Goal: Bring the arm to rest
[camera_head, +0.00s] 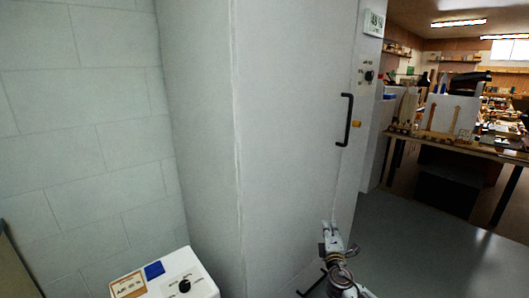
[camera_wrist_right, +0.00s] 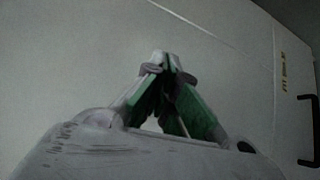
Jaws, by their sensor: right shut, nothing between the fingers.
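My right gripper (camera_head: 330,230) shows at the lower right of the middle in the head view, in front of the tall pale cabinet (camera_head: 285,110). In the right wrist view the fingertips of my right gripper (camera_wrist_right: 166,64) meet, and nothing is between them. The cabinet's black handle (camera_head: 345,120) is above the gripper in the head view, apart from it. The handle also shows at the right edge of the right wrist view (camera_wrist_right: 313,130). I cannot tell whether the fingertips touch the cabinet face. My left gripper is not in view.
A white box (camera_head: 182,283) with a black knob and a blue patch stands at lower left. A pale block wall (camera_head: 90,120) is at left. A workbench (camera_head: 450,147) with many items stands at back right. The grey floor (camera_head: 425,245) before it is clear.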

